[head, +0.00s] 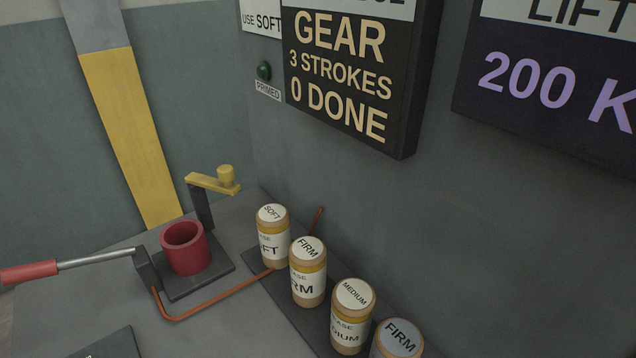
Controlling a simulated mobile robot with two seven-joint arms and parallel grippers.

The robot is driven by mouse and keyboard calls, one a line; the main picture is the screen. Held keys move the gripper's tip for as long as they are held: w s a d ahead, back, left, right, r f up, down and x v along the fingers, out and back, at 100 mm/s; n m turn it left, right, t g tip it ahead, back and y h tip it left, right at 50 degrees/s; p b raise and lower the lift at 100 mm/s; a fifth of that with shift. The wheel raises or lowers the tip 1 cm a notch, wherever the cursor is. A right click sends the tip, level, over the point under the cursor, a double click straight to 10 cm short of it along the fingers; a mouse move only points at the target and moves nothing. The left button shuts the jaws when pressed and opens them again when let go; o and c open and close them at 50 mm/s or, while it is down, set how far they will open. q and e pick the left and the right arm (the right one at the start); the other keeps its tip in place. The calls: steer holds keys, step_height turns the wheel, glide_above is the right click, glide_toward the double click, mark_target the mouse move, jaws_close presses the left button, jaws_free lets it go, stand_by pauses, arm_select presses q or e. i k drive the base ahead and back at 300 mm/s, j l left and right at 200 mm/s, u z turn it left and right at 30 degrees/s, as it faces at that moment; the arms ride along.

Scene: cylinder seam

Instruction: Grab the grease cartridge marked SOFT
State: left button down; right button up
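The grease cartridge marked SOFT (274,238) stands upright at the far left end of a row on a dark strip. Its white lid reads SOFT, and its side label shows part of the same word. A cartridge marked FIRM (308,273) stands just to its right and nearer. Then come one marked MEDIUM (351,318) and another marked FIRM (397,340), cut off by the bottom edge. Neither of my grippers is in view.
A red open cup (186,248) on a dark plate stands left of the row, with a red-handled lever (66,264) and a yellow crank (213,182). A copper pipe (220,298) runs along the bench. A wall sign (345,75) reads GEAR, 3 STROKES, 0 DONE; a smaller one (262,20) reads USE SOFT.

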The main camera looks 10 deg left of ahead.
mark_target(272, 220)
steer(key=i+j+z, duration=0.35)
steer(key=j, duration=0.3)
steer(key=j+z, duration=0.35)
steer(key=j, duration=0.25)
steer(key=i+j+z, duration=0.1)
steer(key=j+z, duration=0.25)
steer(key=j, duration=0.4)
steer(key=j+z, duration=0.35)
steer(key=j, duration=0.35)
steer(key=k+j+z, duration=0.1)
steer(key=j+z, duration=0.3)
steer(key=j, duration=0.35)
steer(key=k+j+z, duration=0.2)
steer(key=j+z, duration=0.15)
steer(key=j, duration=0.3)
steer(key=i+j+z, duration=0.1)
steer(key=i, duration=0.35)
steer(key=j, duration=0.1)
